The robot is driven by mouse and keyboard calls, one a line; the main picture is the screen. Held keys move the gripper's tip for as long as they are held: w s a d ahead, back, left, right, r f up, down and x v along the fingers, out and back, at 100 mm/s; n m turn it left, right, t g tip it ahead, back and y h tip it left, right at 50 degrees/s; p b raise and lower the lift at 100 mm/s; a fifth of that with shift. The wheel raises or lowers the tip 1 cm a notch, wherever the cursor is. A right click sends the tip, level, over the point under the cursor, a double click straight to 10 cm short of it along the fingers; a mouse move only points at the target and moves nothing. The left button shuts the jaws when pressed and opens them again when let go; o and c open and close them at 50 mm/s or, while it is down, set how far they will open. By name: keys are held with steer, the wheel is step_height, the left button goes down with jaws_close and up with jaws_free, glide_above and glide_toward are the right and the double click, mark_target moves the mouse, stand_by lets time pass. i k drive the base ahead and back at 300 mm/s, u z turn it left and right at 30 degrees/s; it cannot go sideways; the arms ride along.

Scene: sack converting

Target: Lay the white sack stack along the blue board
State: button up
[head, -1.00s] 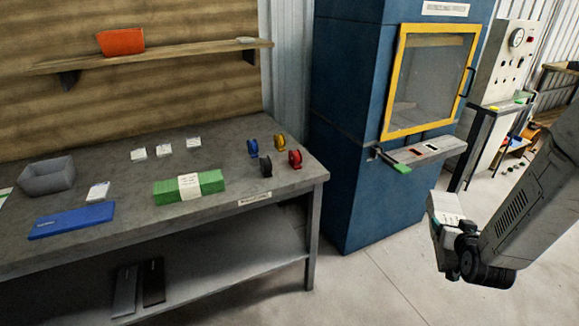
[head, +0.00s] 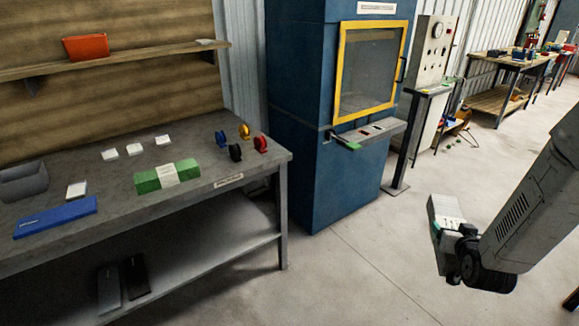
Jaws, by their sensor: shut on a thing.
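My gripper (head: 447,236) is at the lower right of the head view, shut on the white sack stack (head: 444,210). The stack is a pale block, held tilted in the air over open floor, well to the right of the table. The fingertips are mostly hidden behind the stack and my wrist. The blue board (head: 55,217) lies flat near the front edge of the grey table, at the far left. No white stack lies along it; a small white block (head: 76,190) sits just behind it.
The grey table (head: 225,170) also carries a green bundle (head: 167,177), several coloured spools, white blocks and a grey bin (head: 22,182). A blue cabinet (head: 290,150) with a protruding ledge (head: 372,133) stands behind. The floor (head: 345,270) between table and gripper is clear.

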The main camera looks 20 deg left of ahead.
mark_target(55, 215)
steer(key=k, duration=0.95)
steer(key=u, duration=1.25)
steer(key=i, duration=1.05)
steer(key=u, duration=0.05)
